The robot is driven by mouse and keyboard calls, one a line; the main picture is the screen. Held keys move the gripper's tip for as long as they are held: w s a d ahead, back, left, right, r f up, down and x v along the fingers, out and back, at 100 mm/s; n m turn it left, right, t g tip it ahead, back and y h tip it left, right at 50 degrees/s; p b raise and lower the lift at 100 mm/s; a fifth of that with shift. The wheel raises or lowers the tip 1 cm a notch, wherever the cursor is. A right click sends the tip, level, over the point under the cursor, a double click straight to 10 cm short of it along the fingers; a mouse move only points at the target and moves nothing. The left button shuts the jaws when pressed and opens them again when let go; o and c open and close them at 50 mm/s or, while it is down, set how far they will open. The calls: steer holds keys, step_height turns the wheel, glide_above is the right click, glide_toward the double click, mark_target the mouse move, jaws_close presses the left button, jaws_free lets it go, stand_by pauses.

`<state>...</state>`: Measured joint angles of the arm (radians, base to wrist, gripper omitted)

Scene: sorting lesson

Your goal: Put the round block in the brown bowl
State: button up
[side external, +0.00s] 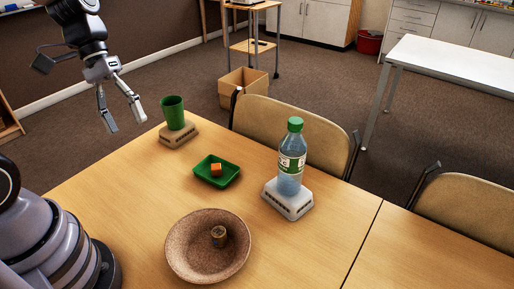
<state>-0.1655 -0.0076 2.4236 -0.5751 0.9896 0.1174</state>
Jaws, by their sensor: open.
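A wide, speckled brown bowl (188,246) stands on the near part of the table. A small, round, brownish block (218,237) sits inside it, right of the bowl's middle. My gripper (126,123) is raised at the upper left, well away from the bowl. Its two fingers point down and are spread apart, with nothing between them.
A green tray (231,177) holding an orange cube (215,168) lies behind the bowl. A green cup (173,112) stands on a block at the back left. A water bottle (291,160) stands on a pale block (287,203) to the right. The table's right side is clear.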

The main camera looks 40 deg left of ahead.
steer(key=s+a+r+m+t+y, duration=0.5)
steer(key=s+r+t, duration=0.1)
steer(key=r, duration=0.3)
steer(key=shift+s+a+r+t+y, duration=0.2)
steer(key=shift+s+t+y, duration=0.1)
steer(key=shift+y, duration=0.1)
stand_by(0.7)
